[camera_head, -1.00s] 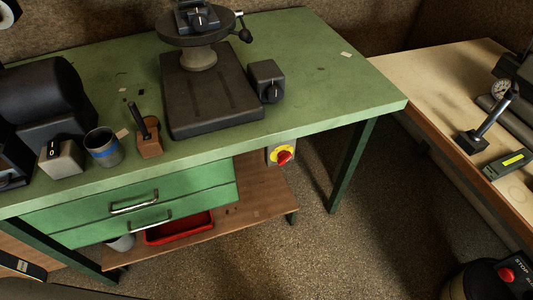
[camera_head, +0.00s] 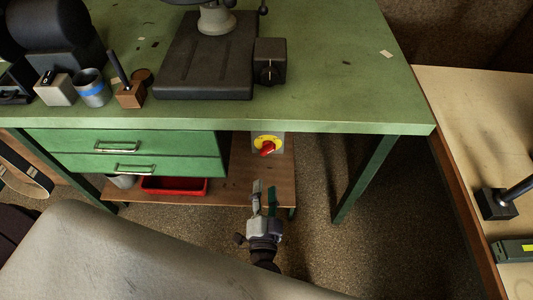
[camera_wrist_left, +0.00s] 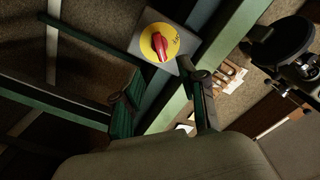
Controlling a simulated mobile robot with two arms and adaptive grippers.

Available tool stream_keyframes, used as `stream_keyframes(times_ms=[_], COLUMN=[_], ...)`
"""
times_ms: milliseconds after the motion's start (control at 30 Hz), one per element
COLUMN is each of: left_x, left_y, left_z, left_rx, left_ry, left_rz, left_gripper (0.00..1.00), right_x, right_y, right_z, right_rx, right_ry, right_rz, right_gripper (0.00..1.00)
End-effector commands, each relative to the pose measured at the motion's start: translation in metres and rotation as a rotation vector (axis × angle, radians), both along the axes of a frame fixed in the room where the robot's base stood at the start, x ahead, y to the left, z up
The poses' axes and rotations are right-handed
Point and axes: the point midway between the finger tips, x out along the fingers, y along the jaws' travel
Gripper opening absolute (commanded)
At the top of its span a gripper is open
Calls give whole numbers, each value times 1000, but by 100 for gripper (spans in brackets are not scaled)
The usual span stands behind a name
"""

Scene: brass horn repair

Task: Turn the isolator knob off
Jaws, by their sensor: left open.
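The isolator is a grey box with a yellow disc and a red knob (camera_head: 266,148), fixed under the green bench's front edge. The red handle lies slanted across the disc in the head view. The knob also shows in the left wrist view (camera_wrist_left: 160,46), at top centre, unobstructed. My left gripper (camera_head: 264,187) is below the knob in the head view, fingers pointing up towards it. Its fingers (camera_wrist_left: 168,78) stand apart with nothing between them, and the knob lies beyond the tips, not touched. My right gripper is in neither view.
The green bench (camera_head: 330,90) overhangs the knob, with drawers (camera_head: 135,150) to its left and a bench leg (camera_head: 365,180) to its right. A wooden shelf (camera_head: 225,190) with a red tray (camera_head: 172,186) lies below. Floor right of the gripper is clear.

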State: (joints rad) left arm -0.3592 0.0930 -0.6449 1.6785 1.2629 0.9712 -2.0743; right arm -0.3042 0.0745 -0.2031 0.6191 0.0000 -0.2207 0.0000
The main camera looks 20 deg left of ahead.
Motion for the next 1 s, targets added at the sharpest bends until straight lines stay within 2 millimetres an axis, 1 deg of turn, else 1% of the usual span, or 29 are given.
stream_keyframes(times_ms=[33,100,300,400,500,600,700,967,1000], left_x=[11,26,67,85,98,107,111,113,113], left_y=[3,8,19,24,28,30,32,32,32], left_z=[2,2,1,1,0,0,0,0,0], left_rx=[1,2,1,2,1,1,0,0,-1], left_ry=[-5,-6,-5,-5,-3,-2,-1,-1,-2], left_rz=[1,1,-1,-1,-2,-2,-1,-1,-1], left_gripper=[42,42,42,42,42,42,42,42,40], right_x=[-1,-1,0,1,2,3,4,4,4], right_y=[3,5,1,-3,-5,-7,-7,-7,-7], right_z=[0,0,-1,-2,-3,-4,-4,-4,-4], right_rx=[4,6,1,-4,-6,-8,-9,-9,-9], right_ry=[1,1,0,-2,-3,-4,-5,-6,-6], right_rz=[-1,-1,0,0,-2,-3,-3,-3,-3], right_gripper=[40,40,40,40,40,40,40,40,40])
